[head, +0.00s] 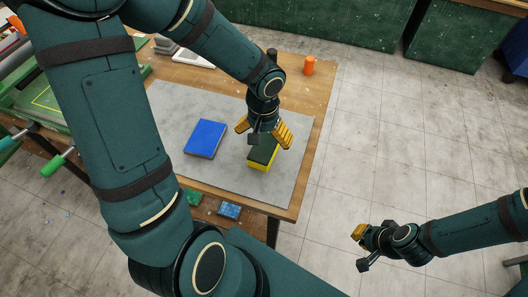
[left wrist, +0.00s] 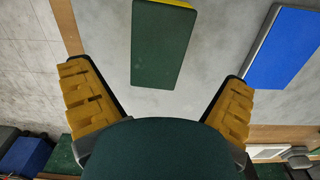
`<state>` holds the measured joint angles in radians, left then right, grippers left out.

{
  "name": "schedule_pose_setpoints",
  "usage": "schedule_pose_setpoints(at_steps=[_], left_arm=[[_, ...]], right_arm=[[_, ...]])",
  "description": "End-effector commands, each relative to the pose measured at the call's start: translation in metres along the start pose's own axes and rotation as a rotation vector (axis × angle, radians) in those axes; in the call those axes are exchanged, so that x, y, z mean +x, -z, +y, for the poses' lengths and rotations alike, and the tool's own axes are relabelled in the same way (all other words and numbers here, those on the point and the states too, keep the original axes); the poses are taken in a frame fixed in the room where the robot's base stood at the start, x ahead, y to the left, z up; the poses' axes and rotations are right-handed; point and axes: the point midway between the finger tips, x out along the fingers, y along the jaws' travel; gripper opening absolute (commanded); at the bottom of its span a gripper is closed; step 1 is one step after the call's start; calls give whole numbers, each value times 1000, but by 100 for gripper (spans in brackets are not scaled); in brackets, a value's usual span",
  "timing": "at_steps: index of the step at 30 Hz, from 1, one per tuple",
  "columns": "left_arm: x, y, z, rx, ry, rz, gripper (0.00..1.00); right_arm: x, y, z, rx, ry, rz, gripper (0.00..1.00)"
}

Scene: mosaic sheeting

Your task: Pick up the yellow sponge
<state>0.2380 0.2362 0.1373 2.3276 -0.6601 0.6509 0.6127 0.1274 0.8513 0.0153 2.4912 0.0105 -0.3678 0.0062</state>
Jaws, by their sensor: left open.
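The yellow sponge (head: 265,164) has a dark green top and lies on the grey mat near the table's right side. In the left wrist view, its green top (left wrist: 160,45) lies ahead of the two fingers, with a thin yellow edge showing at the far end. My left gripper (head: 263,131) is open, with yellow ribbed fingers spread above the sponge and nothing between them. I cannot tell if it touches the sponge. My right gripper (head: 358,246) is off to the right over the floor, away from the table; its finger opening is unclear.
A blue block (head: 205,138) lies on the grey mat (head: 225,181) left of the sponge. An orange cup (head: 309,65) stands at the table's far right corner. Green and blue tiles (head: 229,211) lie at the near edge. The floor to the right is clear.

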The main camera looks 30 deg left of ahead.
Motion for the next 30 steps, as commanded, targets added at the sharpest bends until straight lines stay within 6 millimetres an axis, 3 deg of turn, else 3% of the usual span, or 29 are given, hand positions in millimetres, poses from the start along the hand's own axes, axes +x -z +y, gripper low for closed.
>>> schedule_pose_setpoints(at_steps=[8, 16, 26, 30], left_arm=[[21, -2, 1, 1, -1, -3, 100], [58, -4, 4, 1, -1, -2, 100], [63, -4, 4, 0, -2, 0, 100], [63, -4, 4, 0, -2, 0, 51]], right_arm=[[5, -2, 2, -2, 1, -5, 0], [15, -7, 6, -5, 2, -15, 0], [16, -8, 6, -5, 2, -16, 0], [16, -8, 6, -5, 2, -16, 0]])
